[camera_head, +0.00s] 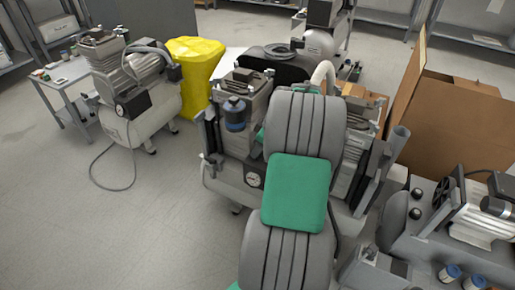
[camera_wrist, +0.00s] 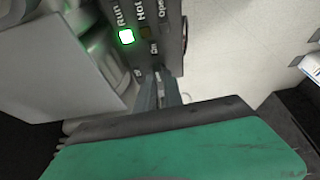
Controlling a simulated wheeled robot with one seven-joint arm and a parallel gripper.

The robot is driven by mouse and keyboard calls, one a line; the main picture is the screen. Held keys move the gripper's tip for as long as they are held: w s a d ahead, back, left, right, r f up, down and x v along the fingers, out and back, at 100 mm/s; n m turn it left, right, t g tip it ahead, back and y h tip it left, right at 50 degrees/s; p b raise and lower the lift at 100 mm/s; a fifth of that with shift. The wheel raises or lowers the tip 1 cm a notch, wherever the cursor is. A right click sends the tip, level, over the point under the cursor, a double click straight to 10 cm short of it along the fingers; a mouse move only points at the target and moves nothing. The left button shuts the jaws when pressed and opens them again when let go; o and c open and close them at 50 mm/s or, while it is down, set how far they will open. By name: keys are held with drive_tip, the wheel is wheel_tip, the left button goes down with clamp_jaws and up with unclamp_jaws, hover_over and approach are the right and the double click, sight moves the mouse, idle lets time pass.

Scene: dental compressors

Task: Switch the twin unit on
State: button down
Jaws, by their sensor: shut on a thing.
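The twin unit (camera_head: 226,178) stands in the middle of the head view, a grey tank with pump heads on top and a round gauge at its front. My grey and green arm hides much of its middle. In the wrist view, its dark control panel (camera_wrist: 150,28) carries the labels Run, Hot and Open, with smaller On/Off markings below. The lamp (camera_wrist: 126,37) by Run glows green; the one by Hot is dark. My gripper (camera_wrist: 161,78) reaches the panel beside the On/Off markings, its narrow fingers shut on the switch, which they mostly hide. The head view hides my gripper.
Another compressor (camera_head: 140,100) stands at the left beside a small table (camera_head: 66,75). A yellow-covered thing (camera_head: 194,62) is behind it. Cardboard boxes (camera_head: 450,125) and another machine (camera_head: 462,225) crowd the right. The floor at front left is clear except for a hose.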

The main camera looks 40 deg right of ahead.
drive_tip(key=shift+m, duration=0.3)
drive_tip(key=c, duration=1.5)
unclamp_jaws()
drive_tip(key=shift+o, duration=0.2)
drive_tip(key=a+p+v, duration=0.1)
drive_tip(key=p+v, duration=0.2)
drive_tip(key=v, duration=0.4)
drive_tip(key=shift+s+d+r, duration=0.2)
drive_tip(key=shift+d+r, duration=0.15)
drive_tip(key=shift+d, duration=0.05)
